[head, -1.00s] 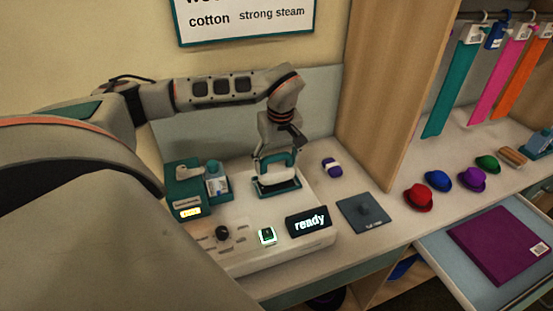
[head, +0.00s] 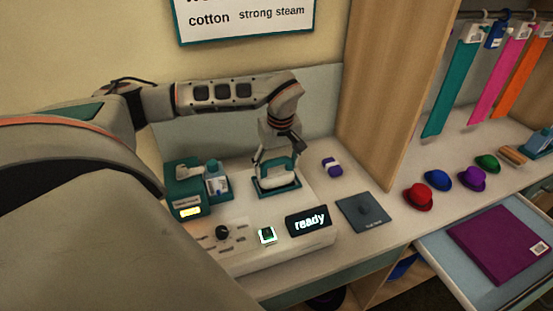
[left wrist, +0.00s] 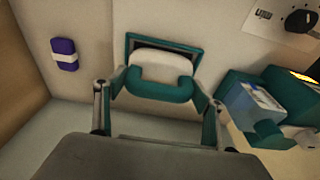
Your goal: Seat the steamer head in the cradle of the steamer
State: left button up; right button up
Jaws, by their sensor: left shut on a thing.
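The steamer head (head: 279,177), white with a teal handle, is upright in my left gripper (head: 276,162). The gripper is shut on the handle, and its fingers also show on both sides of the head in the left wrist view (left wrist: 161,93). The cradle (head: 264,193) is a teal rectangular frame on the white steamer base (head: 264,215). The head is right at the cradle, inside its outline in both views. The frame's dark inside shows along one edge in the left wrist view (left wrist: 165,44). I cannot tell whether the head touches the bottom. My right gripper is out of view.
A teal unit with a bottle (head: 217,185) stands close left of the cradle. A dial (head: 222,232), a lit green switch (head: 267,235) and a "ready" display (head: 309,222) are in front. A purple-and-white block (head: 332,167) and grey plate (head: 364,212) lie right.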

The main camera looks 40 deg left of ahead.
pick_arm(q)
jog(key=shift+f, duration=0.55)
dwell(0.4)
jog(key=o, duration=1.7)
notch_tip(320, 180, up, 12)
jog(key=d, duration=0.1)
jog(key=shift+s+d, duration=0.3)
jog(key=shift+s, duration=0.1)
jog(key=shift+f, duration=0.1)
